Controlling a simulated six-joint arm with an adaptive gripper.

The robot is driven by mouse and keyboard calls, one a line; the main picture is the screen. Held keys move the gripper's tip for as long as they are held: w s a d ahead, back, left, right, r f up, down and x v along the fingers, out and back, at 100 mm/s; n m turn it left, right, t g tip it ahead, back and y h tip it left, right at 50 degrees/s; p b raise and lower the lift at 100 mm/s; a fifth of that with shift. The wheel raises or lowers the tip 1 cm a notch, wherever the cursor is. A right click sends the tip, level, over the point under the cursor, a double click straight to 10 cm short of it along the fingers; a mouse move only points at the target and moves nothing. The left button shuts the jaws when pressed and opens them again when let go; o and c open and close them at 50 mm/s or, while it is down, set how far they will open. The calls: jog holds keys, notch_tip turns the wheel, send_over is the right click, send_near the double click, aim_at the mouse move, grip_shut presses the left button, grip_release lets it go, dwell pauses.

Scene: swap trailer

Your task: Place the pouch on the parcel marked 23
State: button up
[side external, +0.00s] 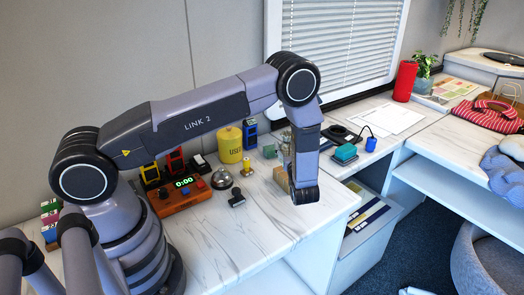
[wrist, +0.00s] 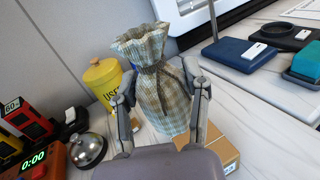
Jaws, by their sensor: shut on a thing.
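The pouch (wrist: 160,88) is a checked cloth bag, tied at the neck with a dark ribbon. It stands upright between the two fingers of my gripper (wrist: 160,100), which is shut on it. Cardboard parcels (wrist: 222,150) show below and to the right of the pouch in the wrist view. The pouch hides part of them, and I cannot read a 23 on any. I cannot tell whether the pouch touches a parcel. In the side view, tan parcels (side external: 281,179) show just left of my wrist, which largely hides the pouch and gripper.
A yellow canister (side external: 230,145), a bell (side external: 222,179) and an orange timer box (side external: 181,198) stand left of the parcels. A teal-topped block (side external: 345,153) and a blue box (wrist: 240,53) lie to the right. The marble counter's front (side external: 240,230) is clear.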

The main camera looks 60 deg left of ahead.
jog(key=shift+w+a+f, duration=0.1)
jog(key=shift+w+f, duration=0.55)
jog(key=shift+f, duration=0.15)
jog(key=shift+w+f, duration=0.15)
jog(key=shift+f, duration=0.8)
jog(key=shift+w+f, duration=0.15)
jog(key=shift+f, duration=0.75)
jog(key=shift+f, duration=0.1)
jog(key=o, duration=1.1)
jog(key=shift+o, duration=0.2)
